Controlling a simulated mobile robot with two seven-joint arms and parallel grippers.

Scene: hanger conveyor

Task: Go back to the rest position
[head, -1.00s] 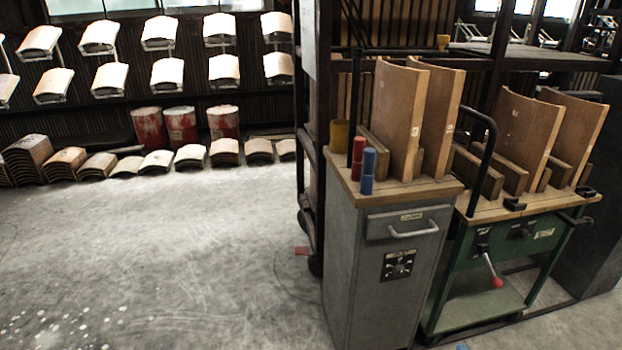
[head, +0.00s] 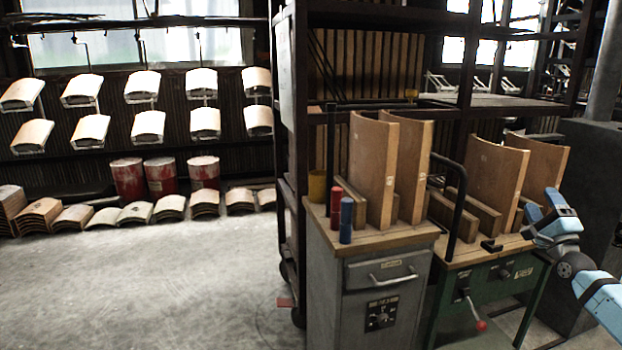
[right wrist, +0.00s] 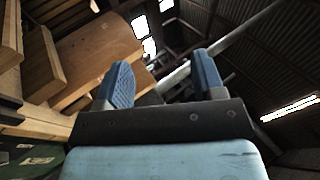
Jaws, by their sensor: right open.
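My right gripper (head: 541,203) shows at the right edge of the head view, on a light blue arm. It is in front of the curved wooden panels on the green cart, with nothing seen between its fingers. In the right wrist view its two blue fingers (right wrist: 164,82) stand wide apart and empty, pointing up toward the roof. My left gripper is in neither view. Curved pale panels (head: 146,85) hang in two rows on the hanger conveyor at the left.
A grey cabinet (head: 333,280) and a green cart (head: 497,283) stand at the right, holding upright curved wooden panels (head: 372,168). Red drums (head: 160,177) and stacked curved pieces (head: 39,215) line the back wall. The floor (head: 150,290) at the left is clear.

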